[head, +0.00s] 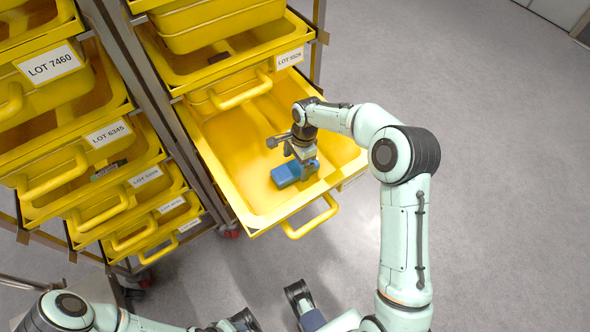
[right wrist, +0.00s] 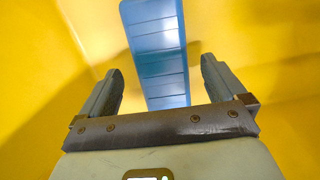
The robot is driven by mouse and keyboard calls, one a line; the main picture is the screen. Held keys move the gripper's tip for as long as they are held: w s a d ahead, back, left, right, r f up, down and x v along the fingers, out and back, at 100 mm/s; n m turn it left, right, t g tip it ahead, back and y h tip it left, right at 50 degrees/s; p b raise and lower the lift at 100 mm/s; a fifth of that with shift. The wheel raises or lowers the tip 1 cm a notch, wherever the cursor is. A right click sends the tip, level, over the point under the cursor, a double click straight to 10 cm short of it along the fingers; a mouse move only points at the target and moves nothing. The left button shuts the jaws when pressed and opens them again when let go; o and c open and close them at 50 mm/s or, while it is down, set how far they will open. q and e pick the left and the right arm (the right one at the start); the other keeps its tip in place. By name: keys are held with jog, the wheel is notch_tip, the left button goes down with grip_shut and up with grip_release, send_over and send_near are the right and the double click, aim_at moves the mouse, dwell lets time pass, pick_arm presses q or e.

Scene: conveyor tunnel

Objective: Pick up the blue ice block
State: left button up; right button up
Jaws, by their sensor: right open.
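The blue ice block (head: 285,175) lies on the floor of the pulled-out yellow drawer (head: 226,152), in its right half. My right gripper (head: 304,168) is just above the block and partly covers it. In the right wrist view the block (right wrist: 153,42) is a long, ribbed, light-blue shape. It runs from the top edge to between the two open fingers (right wrist: 160,66), with a gap on each side. The gripper holds nothing. Parts of my left arm (head: 70,310) show along the bottom edge of the head view; the state of its gripper cannot be made out.
The drawer's raised walls surround the block, with a handle (head: 312,218) at the front. A metal rack with several other yellow bins (head: 60,75) stands to the left. A small dark object (head: 108,170) lies in one of them. Grey floor (head: 500,180) is clear to the right.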

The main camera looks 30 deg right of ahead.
aim_at(295, 167)
jog(key=f, duration=0.3)
jog(key=shift+w+a, duration=0.1)
jog(key=shift+a, duration=0.2)
jog(key=shift+r, duration=0.1)
jog(key=c, duration=1.3)
notch_tip(295, 167, up, 20)
jog(key=p, duration=0.3)
